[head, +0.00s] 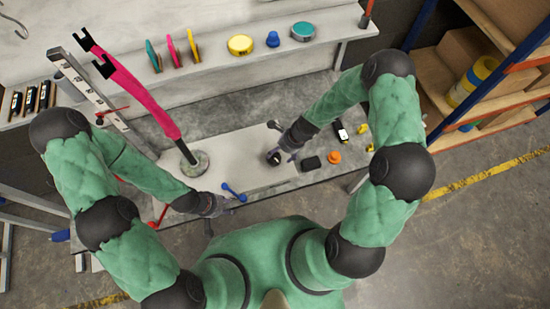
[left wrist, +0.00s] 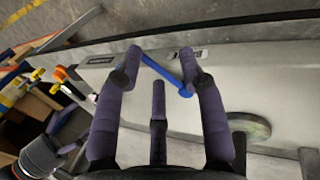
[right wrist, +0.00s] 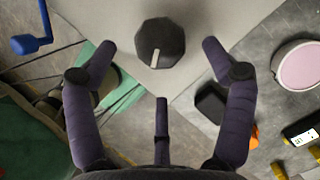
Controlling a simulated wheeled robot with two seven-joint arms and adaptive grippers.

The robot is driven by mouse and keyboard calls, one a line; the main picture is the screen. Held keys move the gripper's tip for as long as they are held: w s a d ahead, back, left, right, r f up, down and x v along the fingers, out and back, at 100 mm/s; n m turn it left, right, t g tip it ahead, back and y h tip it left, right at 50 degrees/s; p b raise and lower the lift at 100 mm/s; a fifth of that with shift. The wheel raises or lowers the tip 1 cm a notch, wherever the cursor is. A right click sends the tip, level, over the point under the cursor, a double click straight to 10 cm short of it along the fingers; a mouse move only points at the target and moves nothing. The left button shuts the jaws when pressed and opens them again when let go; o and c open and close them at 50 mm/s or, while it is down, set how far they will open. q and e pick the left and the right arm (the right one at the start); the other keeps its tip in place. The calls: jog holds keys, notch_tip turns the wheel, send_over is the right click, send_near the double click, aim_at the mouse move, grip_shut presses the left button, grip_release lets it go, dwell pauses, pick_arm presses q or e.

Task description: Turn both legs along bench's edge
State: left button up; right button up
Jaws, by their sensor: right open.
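A pink fork (head: 140,95) with two legs and black ends rises from a round grey base (head: 197,167) on the pale bench (head: 240,150), leaning up to the left. The base also shows in the left wrist view (left wrist: 250,126). A blue lever (head: 234,192) lies at the bench's near edge. My left gripper (head: 217,203) is open beside it; the lever (left wrist: 165,70) shows between its spread fingers, and contact cannot be told. My right gripper (head: 282,143) is open and empty above a black many-sided knob (right wrist: 160,43). The blue lever (right wrist: 32,42) is left of its fingers.
A black block (head: 311,163), an orange piece (head: 334,157) and small yellow items (head: 362,129) lie at the bench's right. A back shelf holds coloured discs (head: 240,45) and a teal tin (head: 303,31). A rack (head: 480,75) stands at right.

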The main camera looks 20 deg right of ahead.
aim_at(275, 157)
jog(key=b+x, duration=0.1)
jog(key=x, duration=0.4)
jog(key=shift+f+b, duration=0.15)
jog(key=shift+b, duration=0.25)
jog(key=c, duration=1.1)
